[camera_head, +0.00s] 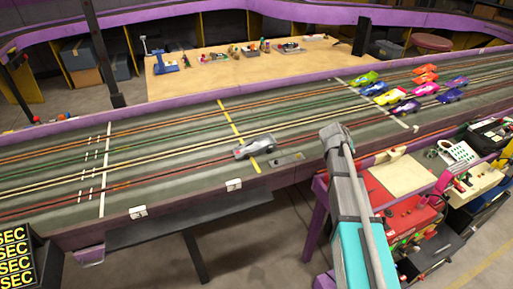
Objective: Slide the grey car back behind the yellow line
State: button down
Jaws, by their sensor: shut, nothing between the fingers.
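The grey car (256,146) sits on the slot track (160,165), in a lane towards the near edge. The yellow line (228,117) crosses the track at a slant and passes under the car, showing above and below it. The car straddles the line, with part of its body on each side. My arm (346,185) rises from the bottom right, its upper end over the track's near edge, to the right of the car. I cannot make out gripper fingers, and no contact with the car shows.
Several coloured cars (425,88) stand on the track at the right, beyond a white line. A white line (106,170) crosses the track at the left. A small grey plate (287,160) lies right of the car. The track between the white line and the car is clear.

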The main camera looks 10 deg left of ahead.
jog(key=c, duration=1.3)
grip_release()
jog(key=shift+c, duration=0.2)
jog(key=shift+o, duration=1)
jog(key=shift+s, duration=0.1)
jog(key=shift+o, duration=1)
jog(key=shift+s+d+f, duration=0.1)
jog(key=shift+s, duration=0.1)
jog(key=shift+o, duration=0.7)
jog(key=s+d+f+g+y, duration=0.1)
jog(key=s, duration=0.5)
jog(key=s+d+f+g+y, duration=0.1)
jog(key=s+f+g, duration=0.1)
jog(key=s, duration=0.5)
jog(key=shift+d+f+m, duration=0.25)
jog(key=shift+d+m, duration=0.15)
jog(key=s+a+f+g+y, duration=0.1)
jog(key=s+f+g+y, duration=0.1)
jog(key=s, duration=1.3)
jog(key=shift+g+y, duration=0.9)
jog(key=shift+y, duration=0.2)
